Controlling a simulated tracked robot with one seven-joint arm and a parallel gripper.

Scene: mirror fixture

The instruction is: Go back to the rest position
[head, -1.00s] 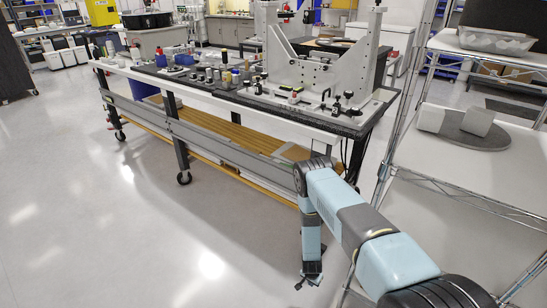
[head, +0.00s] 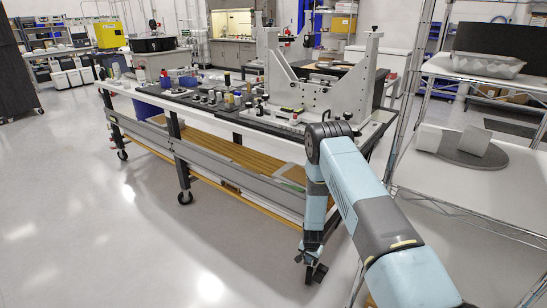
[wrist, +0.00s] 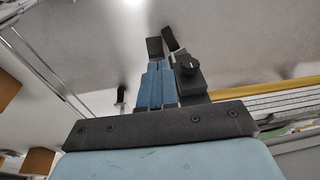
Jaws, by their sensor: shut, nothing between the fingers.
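My blue and grey arm reaches in from the lower right of the head view and bends down at its elbow. My gripper (head: 313,272) hangs low in front of the long workbench (head: 225,152), pointing down, with nothing in it. In the wrist view its two dark fingers (wrist: 162,46) are close together at the upper middle, with grey floor around them.
A wire shelf rack (head: 470,190) stands close at the right of my arm, holding a grey round plate (head: 475,158) and a grey bin (head: 475,63). A grey fixture (head: 325,90) stands on the bench. The floor at left is open.

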